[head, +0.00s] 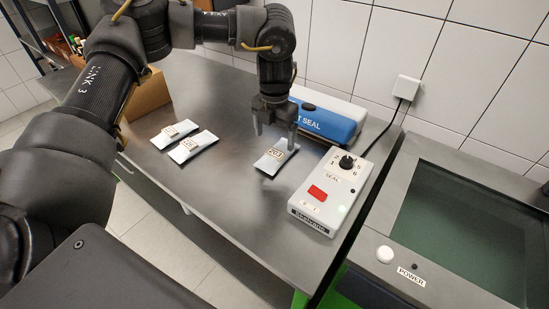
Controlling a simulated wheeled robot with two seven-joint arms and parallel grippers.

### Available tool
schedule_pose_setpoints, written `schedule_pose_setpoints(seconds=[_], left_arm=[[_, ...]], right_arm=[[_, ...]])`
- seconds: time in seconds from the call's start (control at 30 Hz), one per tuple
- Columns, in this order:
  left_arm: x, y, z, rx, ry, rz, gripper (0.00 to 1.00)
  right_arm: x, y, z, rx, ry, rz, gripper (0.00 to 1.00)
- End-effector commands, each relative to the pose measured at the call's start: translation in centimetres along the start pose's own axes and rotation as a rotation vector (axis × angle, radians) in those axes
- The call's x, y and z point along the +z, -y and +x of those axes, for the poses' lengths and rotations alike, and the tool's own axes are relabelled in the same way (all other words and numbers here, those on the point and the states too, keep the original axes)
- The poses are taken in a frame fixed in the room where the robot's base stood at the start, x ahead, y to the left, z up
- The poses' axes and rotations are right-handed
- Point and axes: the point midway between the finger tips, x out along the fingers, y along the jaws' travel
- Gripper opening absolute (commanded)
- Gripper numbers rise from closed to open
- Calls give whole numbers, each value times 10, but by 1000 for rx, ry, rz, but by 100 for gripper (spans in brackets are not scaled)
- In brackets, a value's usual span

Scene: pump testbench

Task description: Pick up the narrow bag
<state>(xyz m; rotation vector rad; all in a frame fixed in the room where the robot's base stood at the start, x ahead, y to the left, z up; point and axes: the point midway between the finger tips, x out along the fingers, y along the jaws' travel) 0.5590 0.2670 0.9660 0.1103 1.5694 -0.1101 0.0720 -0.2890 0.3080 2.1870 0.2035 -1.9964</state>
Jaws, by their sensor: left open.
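Three small silver-white bags with printed labels lie flat on the grey metal table. One bag (277,157) lies alone near the sealer, with a label that seems to read 203. The other two lie side by side at the left: a rear bag (174,134) and a front bag (193,147). I cannot tell surely which one is the narrow bag. My left gripper (275,138) points down, open and empty, its fingers over the far end of the lone bag. Whether they touch it is unclear. My right gripper is out of view.
A blue and white heat sealer (328,122) stands behind the gripper. Its white control box (331,192), with a knob and red switch, is close to the right. A cardboard box (148,96) stands at the left rear. The table's front middle (225,190) is clear.

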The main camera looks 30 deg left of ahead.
Motion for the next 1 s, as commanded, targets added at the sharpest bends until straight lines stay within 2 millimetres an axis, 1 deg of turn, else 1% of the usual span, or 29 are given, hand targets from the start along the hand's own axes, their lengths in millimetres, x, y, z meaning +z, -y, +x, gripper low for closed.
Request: schedule_pose_setpoints(seconds=[0.1, 0.37, 0.53, 0.6, 0.7, 0.8, 0.97, 1.0], left_arm=[[0, 0, 12, 1, -1, 0, 85], [0, 0, 20, 0, 0, 0, 85], [1, -1, 44, 1, -3, -1, 85], [2, -1, 55, 1, -1, -1, 85], [2, -1, 64, 0, 0, -1, 85], [2, -1, 68, 0, 0, -1, 85], [2, -1, 68, 0, 1, 0, 85], [2, -1, 68, 0, 1, 0, 83]], right_arm=[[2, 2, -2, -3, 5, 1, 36], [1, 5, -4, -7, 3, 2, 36], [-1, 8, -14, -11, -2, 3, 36], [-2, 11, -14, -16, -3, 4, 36], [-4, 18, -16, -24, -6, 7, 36], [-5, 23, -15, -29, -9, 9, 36], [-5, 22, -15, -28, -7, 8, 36], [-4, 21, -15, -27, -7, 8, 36]])
